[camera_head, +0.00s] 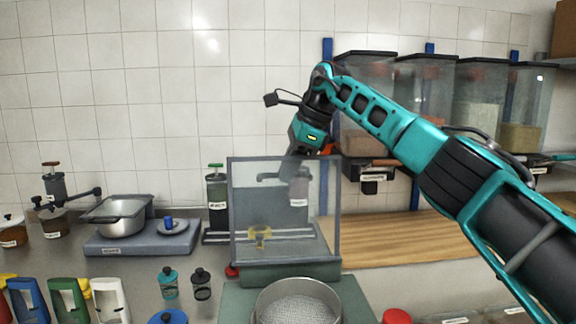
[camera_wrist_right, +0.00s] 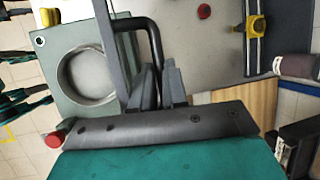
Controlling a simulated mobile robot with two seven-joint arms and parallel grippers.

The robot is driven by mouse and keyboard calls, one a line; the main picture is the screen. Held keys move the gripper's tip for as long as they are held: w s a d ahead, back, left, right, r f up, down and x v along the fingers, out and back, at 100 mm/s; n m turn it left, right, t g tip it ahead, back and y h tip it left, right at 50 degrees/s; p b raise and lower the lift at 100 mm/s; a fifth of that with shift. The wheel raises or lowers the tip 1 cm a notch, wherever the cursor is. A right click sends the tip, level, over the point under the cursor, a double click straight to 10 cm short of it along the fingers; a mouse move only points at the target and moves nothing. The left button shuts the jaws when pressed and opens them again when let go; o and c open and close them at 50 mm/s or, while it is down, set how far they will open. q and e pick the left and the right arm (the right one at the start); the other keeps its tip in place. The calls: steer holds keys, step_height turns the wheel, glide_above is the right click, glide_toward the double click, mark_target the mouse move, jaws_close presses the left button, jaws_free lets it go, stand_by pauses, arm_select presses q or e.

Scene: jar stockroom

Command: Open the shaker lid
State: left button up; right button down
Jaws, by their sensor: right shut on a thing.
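The shaker's clear, grey-framed lid (camera_head: 232,215) stands about upright at the back of the green shaker base (camera_head: 235,300) in the head view. A round metal sieve (camera_head: 300,305) sits uncovered in front of it. The wrist view shows the sieve (camera_wrist_right: 85,78) and the lid edge-on (camera_wrist_right: 106,50). My right gripper (camera_head: 294,172) is behind the clear panel, seen blurred through it. In the wrist view my right gripper (camera_wrist_right: 159,85) is shut on the dark, bent lid handle (camera_wrist_right: 152,38). My left gripper is not seen.
Lidded bins (camera_head: 368,100) hang on the wall rack at the right, close to my right arm. A wooden board (camera_head: 410,238) lies below them. A scale with a metal pan (camera_head: 118,215) and small bottles (camera_head: 169,284) stand at left. A red knob (camera_head: 396,316) is at front right.

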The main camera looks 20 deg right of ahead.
steer(key=shift+f, duration=0.45)
steer(key=c, duration=1.1)
jaws_free()
steer(key=shift+c, duration=0.2)
steer(key=shift+r, duration=0.15)
steer(key=v, duration=1.3)
steer(key=shift+r, duration=0.25)
